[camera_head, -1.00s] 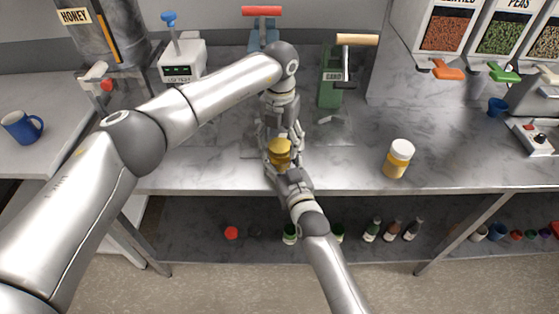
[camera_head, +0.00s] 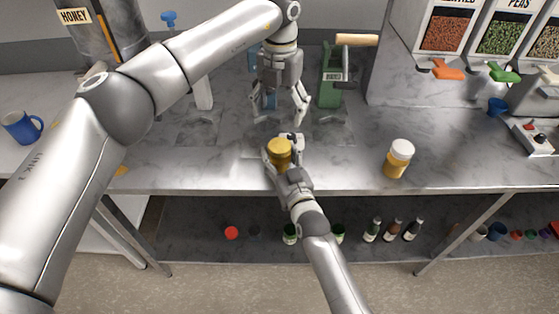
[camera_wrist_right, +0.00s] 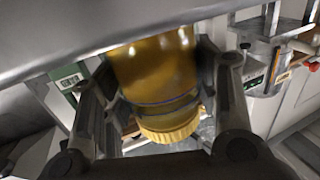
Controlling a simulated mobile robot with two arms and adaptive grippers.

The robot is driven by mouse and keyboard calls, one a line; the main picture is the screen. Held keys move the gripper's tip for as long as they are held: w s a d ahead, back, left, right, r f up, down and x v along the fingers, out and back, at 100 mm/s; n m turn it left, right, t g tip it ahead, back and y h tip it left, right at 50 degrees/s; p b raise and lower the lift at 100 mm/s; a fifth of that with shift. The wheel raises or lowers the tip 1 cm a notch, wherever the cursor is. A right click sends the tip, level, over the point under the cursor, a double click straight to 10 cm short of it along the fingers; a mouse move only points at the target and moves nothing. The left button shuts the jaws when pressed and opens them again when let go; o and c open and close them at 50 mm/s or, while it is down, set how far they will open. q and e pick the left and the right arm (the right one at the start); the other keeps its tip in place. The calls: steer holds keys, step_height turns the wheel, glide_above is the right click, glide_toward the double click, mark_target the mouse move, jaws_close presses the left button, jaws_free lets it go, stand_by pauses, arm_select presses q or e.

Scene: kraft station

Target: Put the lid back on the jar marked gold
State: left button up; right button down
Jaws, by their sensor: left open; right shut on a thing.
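A jar (camera_head: 279,161) with a gold-yellow lid (camera_head: 279,146) stands near the counter's front edge in the head view. My right gripper (camera_head: 284,154) is shut around its side. In the right wrist view the amber jar (camera_wrist_right: 155,72) appears inverted between the fingers, with the ribbed yellow lid (camera_wrist_right: 170,132) on its mouth. No marking on it is readable. My left gripper (camera_head: 281,115) is open and empty, above and behind the jar, apart from the lid. A second amber jar (camera_head: 395,169) with a white lid stands to the right.
Food dispensers (camera_head: 445,32) stand at the back right, a blue mug (camera_head: 22,127) at the left. The counter (camera_head: 340,175) between the two jars is clear. Bottles (camera_head: 392,231) stand on the lower shelf.

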arm_select(q)
steer(key=shift+r, duration=0.75)
arm_select(e)
steer(key=shift+c, duration=2.1)
jaws_free()
steer(key=v, duration=1.2)
